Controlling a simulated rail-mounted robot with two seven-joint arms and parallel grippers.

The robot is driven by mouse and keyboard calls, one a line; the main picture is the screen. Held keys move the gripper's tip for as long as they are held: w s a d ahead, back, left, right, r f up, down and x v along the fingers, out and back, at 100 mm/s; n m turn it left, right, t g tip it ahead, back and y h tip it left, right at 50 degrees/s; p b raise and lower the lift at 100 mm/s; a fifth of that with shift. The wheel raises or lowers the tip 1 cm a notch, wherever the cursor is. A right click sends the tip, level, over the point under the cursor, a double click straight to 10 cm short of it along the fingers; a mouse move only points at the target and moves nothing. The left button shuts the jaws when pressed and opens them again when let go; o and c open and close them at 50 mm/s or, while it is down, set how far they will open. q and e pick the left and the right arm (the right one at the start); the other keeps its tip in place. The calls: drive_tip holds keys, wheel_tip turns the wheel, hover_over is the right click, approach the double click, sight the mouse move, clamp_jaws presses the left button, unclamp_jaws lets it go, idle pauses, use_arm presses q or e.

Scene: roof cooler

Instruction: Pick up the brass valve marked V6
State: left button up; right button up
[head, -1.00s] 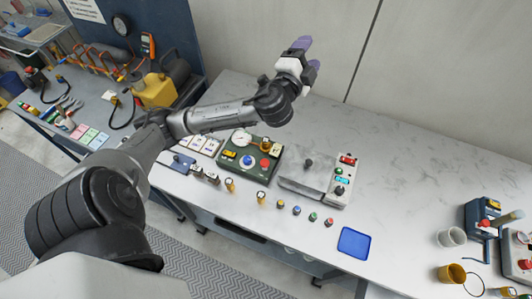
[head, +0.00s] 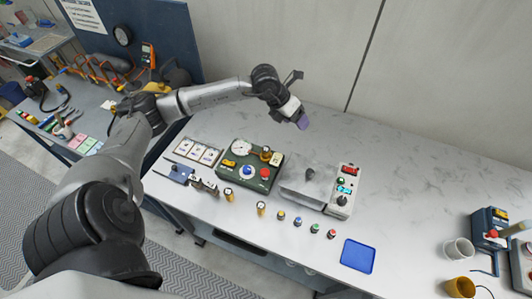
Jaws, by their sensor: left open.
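Several small brass pieces that look like valves are in the head view. One brass piece (head: 228,194) stands at the front of the white counter, and another brass piece (head: 261,208) stands to its right. A third brass piece (head: 265,154) sits at the right end of the green panel. Their markings are too small to read, so I cannot tell which is V6. My left gripper (head: 303,122), with purple fingertips, is open and empty. It hangs above the back of the counter, behind and to the right of the green panel, apart from all the brass pieces. My right gripper is out of view.
The green panel (head: 232,172) with gauge and knobs stands beside a grey device (head: 305,194). Several coloured knobs (head: 298,221) line the front, left of a blue tray (head: 358,257). Cups (head: 458,249) stand at right. The right back counter (head: 430,180) is clear.

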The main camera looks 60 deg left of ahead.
sight(266, 149)
use_arm(q)
drive_tip(key=s+a+f+n+g+y, duration=0.35)
drive_tip(key=s+g, duration=0.25)
drive_tip(key=s, duration=0.2)
drive_tip(key=shift+m, duration=0.45)
drive_tip(key=shift+w+a+f, duration=0.1)
drive_tip(key=shift+a+f, duration=0.05)
drive_tip(key=shift+f, duration=2)
drive_tip(key=shift+w+a+f, duration=0.1)
drive_tip(key=shift+a+f, duration=0.05)
drive_tip(key=shift+f, duration=2)
drive_tip(key=shift+a+f, duration=0.15)
drive_tip(key=shift+f, duration=2)
drive_tip(key=c, duration=1.1)
